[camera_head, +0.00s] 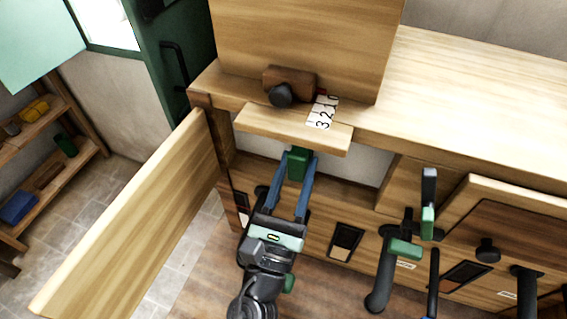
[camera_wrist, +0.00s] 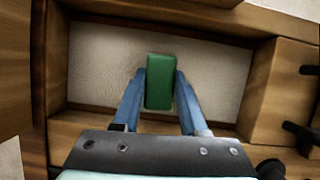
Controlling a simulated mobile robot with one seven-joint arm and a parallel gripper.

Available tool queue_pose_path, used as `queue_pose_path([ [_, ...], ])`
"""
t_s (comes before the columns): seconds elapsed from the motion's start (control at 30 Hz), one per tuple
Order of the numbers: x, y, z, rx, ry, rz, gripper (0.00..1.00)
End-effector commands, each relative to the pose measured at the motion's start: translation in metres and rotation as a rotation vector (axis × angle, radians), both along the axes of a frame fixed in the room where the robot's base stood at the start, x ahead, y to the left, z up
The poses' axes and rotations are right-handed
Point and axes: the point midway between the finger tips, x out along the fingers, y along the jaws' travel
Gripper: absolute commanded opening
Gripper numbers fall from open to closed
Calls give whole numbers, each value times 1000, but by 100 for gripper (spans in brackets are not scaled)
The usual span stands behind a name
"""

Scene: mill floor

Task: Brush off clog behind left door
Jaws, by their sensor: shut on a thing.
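The left door (camera_head: 140,220) is a wooden panel that stands swung open at the left of the wooden cabinet. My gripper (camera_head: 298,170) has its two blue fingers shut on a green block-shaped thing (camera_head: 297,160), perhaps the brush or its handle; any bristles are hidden. In the wrist view the green thing (camera_wrist: 160,82) sits between the fingers, in front of a recess with a pale, rough back (camera_wrist: 215,75). I cannot tell whether it touches anything there. I cannot make out a separate clog.
A wooden ledge (camera_head: 290,128) juts out just above my fingertips, with a numbered strip (camera_head: 322,112) and a dark knob (camera_head: 281,95) above it. Levers with green grips (camera_head: 404,249) stand to the right. Shelves (camera_head: 60,185) stand at far left.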

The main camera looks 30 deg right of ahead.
Motion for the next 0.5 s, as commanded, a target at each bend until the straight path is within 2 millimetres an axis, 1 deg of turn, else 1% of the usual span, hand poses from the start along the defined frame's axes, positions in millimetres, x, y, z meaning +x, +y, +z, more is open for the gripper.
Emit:
queue_pose_path([
  [0.1,-3,-4,0,0,-2,-3,0],
  [0.23,-1,-3,1,0,-2,-4,0],
  [0.5,15,11,1,0,-3,0,0],
])
